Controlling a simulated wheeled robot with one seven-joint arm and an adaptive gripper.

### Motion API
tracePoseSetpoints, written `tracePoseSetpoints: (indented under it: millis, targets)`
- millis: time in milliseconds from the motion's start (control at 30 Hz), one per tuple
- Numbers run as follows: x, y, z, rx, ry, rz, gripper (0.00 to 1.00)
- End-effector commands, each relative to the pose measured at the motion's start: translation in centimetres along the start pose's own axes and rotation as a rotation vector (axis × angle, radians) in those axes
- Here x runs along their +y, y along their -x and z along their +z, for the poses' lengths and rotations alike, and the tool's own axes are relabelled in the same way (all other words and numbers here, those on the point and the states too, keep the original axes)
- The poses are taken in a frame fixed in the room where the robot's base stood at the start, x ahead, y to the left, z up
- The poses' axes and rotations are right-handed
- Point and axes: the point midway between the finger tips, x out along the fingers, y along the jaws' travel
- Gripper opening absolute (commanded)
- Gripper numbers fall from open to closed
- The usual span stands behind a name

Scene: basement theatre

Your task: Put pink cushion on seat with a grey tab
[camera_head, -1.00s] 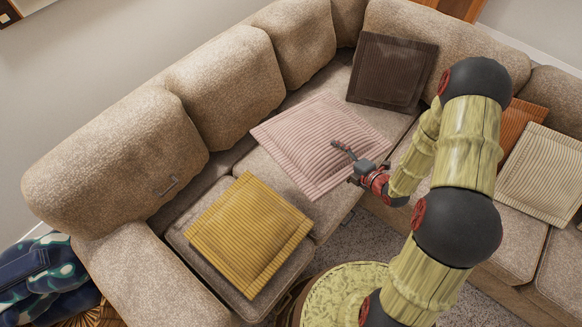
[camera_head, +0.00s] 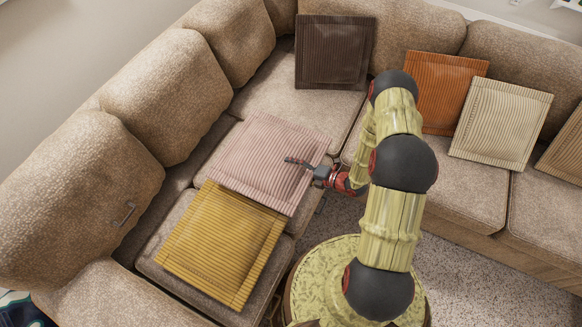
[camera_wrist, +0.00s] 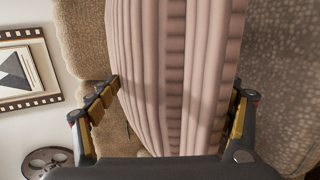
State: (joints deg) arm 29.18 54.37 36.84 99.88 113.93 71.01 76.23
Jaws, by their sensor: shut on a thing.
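The pink ribbed cushion (camera_head: 262,155) is over the left section of the sofa in the head view, its lower edge overlapping the yellow cushion's upper edge. My gripper (camera_head: 300,163) is shut on the pink cushion at its right side. In the wrist view the cushion (camera_wrist: 175,80) fills the middle, between the two fingers (camera_wrist: 172,105). A small grey tab (camera_head: 124,214) shows on the left backrest, beside the seat bearing the yellow cushion (camera_head: 222,245). Another small grey piece (camera_head: 320,205) shows near the seat front below my gripper. I cannot tell whether the pink cushion touches the seat.
A brown cushion (camera_head: 333,52) leans in the sofa's corner. The seat (camera_head: 290,98) between the pink and brown cushions is bare. Carpet (camera_head: 455,260) lies in front of the sofa.

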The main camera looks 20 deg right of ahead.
Motion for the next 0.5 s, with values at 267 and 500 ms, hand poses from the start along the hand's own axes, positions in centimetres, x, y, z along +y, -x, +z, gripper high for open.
tracePoseSetpoints:
  millis: [267, 500]
  targets:
    - [-3.2, -3.8, 4.2, 0.000, 0.002, 0.002, 0.38]
    - [-4.6, -5.3, 5.7, 0.000, 0.001, 0.001, 0.38]
